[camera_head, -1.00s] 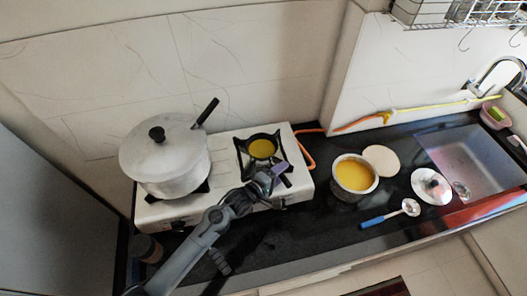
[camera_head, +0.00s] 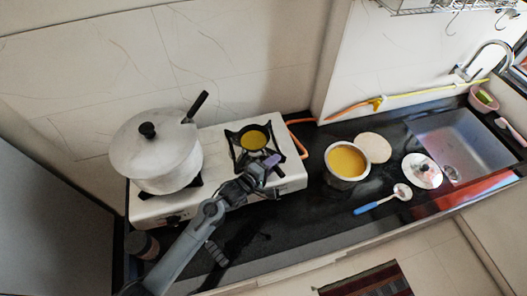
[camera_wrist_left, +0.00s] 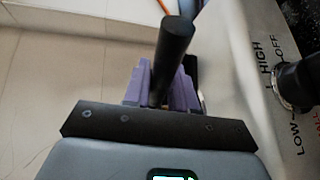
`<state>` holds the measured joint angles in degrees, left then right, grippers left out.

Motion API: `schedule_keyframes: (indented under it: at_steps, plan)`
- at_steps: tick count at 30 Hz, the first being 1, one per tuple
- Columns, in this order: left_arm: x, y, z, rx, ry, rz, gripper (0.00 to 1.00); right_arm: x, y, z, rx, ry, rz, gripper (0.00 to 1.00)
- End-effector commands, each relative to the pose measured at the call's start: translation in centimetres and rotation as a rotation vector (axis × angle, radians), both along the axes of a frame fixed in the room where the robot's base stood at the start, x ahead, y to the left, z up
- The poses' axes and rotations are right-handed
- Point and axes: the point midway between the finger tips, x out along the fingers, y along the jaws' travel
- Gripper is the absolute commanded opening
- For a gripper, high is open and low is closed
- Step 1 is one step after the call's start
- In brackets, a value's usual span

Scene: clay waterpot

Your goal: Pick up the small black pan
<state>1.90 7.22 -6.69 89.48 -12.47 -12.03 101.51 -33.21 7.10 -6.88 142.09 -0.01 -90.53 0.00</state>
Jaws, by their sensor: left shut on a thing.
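The small black pan (camera_head: 254,140), with yellow contents, is at the right burner of the white stove. Its handle points toward the front. My left gripper (camera_head: 264,172) is at the handle, in front of the burner. In the left wrist view, the black handle (camera_wrist_left: 175,45) stands between the purple fingers of the left gripper (camera_wrist_left: 160,85), which is shut on it. I cannot tell whether the pan rests on the burner or is slightly above it. My right gripper is not in view.
A big lidded pot (camera_head: 155,165) stands on the left burner of the white stove (camera_head: 215,190). A pot with yellow liquid (camera_head: 346,161), a round board (camera_head: 374,147), a blue-handled ladle (camera_head: 383,201) and a lid (camera_head: 422,170) lie to the right, before the sink (camera_head: 465,148).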

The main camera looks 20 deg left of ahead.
Motion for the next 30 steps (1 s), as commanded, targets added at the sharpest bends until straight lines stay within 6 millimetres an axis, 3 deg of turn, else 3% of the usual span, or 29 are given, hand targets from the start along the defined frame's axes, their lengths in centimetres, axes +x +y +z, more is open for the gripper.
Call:
schedule_keyframes:
  at_steps: [8, 14, 24, 30]
  plan:
    - [0.1, 0.0, 1.3, 0.0, -0.005, 0.0, 0.0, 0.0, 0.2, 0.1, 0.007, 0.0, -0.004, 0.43]
    - [0.1, 0.0, 4.2, -0.001, -0.008, -0.001, 0.0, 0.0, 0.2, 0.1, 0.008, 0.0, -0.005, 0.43]
    - [-0.6, -6.6, 8.1, -0.006, -0.006, -0.002, 0.0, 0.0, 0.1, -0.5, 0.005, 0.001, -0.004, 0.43]
    - [-0.9, -9.5, 9.9, -0.003, -0.005, -0.001, 0.0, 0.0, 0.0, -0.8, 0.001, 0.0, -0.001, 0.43]
